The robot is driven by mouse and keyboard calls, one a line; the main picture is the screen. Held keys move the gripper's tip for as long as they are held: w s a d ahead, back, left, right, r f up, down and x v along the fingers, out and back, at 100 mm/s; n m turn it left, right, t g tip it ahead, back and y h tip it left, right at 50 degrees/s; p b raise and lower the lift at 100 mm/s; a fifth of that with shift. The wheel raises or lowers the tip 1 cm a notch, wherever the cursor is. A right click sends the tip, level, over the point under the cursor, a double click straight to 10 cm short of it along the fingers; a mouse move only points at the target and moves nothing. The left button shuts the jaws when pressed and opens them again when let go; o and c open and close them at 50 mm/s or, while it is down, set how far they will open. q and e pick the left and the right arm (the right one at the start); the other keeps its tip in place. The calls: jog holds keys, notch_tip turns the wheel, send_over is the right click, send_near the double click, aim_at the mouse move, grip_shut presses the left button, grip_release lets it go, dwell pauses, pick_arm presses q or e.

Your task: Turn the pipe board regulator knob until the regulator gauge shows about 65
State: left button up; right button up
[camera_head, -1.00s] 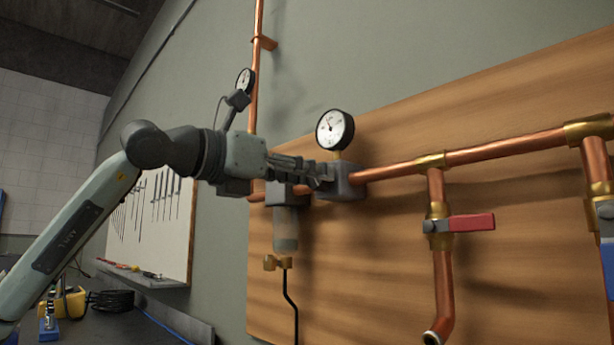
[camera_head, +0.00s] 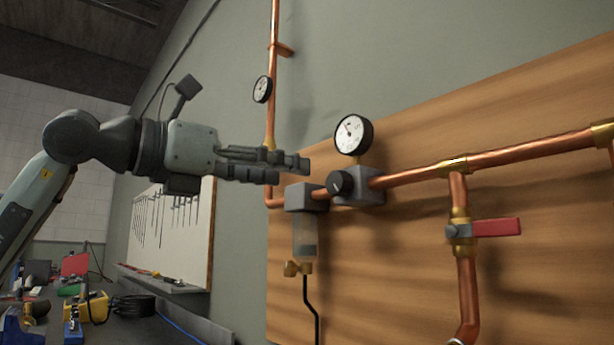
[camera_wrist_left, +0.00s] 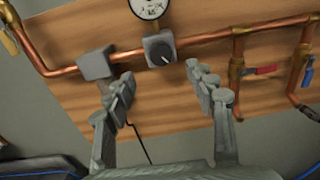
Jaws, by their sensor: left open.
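The black regulator knob (camera_head: 341,184) sits on the front of a grey regulator block (camera_head: 368,190) on the copper pipe. It also shows in the left wrist view (camera_wrist_left: 161,54), with a light pointer mark. The round white regulator gauge (camera_head: 352,134) stands above the block; its needle points to the upper left, and the numbers are too small to read. In the left wrist view the gauge (camera_wrist_left: 149,6) is cut off at the top. My left gripper (camera_head: 302,170) is open and empty, apart from the knob and to its left. My right gripper is not in view.
A filter with a clear bowl (camera_head: 305,238) hangs left of the regulator. A red-handled valve (camera_head: 490,228) is to the right. A second gauge (camera_head: 262,89) sits on the vertical pipe. A tool panel (camera_head: 172,230) and cluttered bench (camera_head: 150,325) are at left.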

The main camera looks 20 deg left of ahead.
pick_arm(q)
jog(key=v, duration=0.2)
jog(key=shift+s+a, duration=0.2)
jog(key=shift+s, duration=0.15)
dwell(1.4)
